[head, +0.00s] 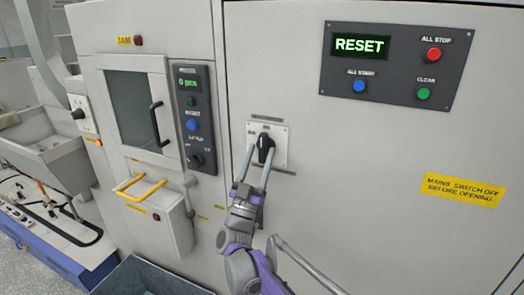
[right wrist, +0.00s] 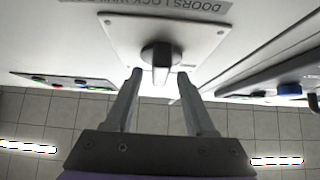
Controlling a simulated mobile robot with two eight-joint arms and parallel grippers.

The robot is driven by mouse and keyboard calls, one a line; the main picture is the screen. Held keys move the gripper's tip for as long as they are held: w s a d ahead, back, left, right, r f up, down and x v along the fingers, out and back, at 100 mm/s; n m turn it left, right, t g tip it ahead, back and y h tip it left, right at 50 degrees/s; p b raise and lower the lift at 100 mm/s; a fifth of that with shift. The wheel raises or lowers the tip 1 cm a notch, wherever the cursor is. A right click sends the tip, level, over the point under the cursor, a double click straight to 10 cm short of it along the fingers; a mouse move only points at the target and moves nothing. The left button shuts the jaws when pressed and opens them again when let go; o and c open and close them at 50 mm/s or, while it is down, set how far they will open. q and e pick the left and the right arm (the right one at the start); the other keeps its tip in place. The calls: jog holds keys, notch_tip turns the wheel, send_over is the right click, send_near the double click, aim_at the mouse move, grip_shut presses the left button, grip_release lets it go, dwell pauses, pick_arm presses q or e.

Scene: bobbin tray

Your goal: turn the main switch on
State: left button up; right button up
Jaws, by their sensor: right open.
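The main switch (head: 264,141) is a black rotary knob on a pale square plate (head: 281,146) on the grey cabinet front. In the head view its handle looks about upright. In the right wrist view the knob (right wrist: 160,52) stands out from the plate, with a light stripe on its handle. My right gripper (head: 259,156) is open, with its two fingers reaching up to the knob. In the right wrist view the fingertips (right wrist: 160,74) lie either side of the handle, with gaps visible. I cannot tell whether they overlap it in depth. My left gripper is out of view.
A dark panel (head: 395,92) with a lit RESET display and several buttons is at upper right. A yellow warning label (head: 463,189) is below it. A control strip (head: 193,158) and a door with a black handle (head: 158,125) are left. A yellow-handled bin (head: 158,212) juts out.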

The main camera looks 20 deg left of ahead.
jog(key=b+v, duration=0.1)
jog(key=v, duration=0.7)
jog(key=shift+s+f, duration=0.15)
jog(key=shift+s, duration=0.1)
jog(key=w+d+r+n+g+y, duration=0.2)
jog(key=w+d+n+g+y, duration=0.15)
jog(key=d+n+y, duration=0.35)
jog(key=s+d+f+g+y+p, duration=0.2)
jog(key=d+f+g, duration=0.35)
jog(key=d, duration=0.25)
jog(key=s+d+f+m+g+h+p, duration=0.1)
jog(key=s+d+f+m+g+h, duration=0.1)
jog(key=s+d+f+g, duration=0.4)
jog(key=s+d+f+m+g+h, duration=0.3)
jog(key=s+d+f+g, duration=0.3)
jog(key=s+d+f, duration=0.8)
jog(key=s+d, duration=0.2)
jog(key=s, duration=0.7)
jog(key=shift+d+f+h+p, duration=0.25)
jog(key=shift+h+p, duration=0.1)
jog(key=shift+h, duration=0.05)
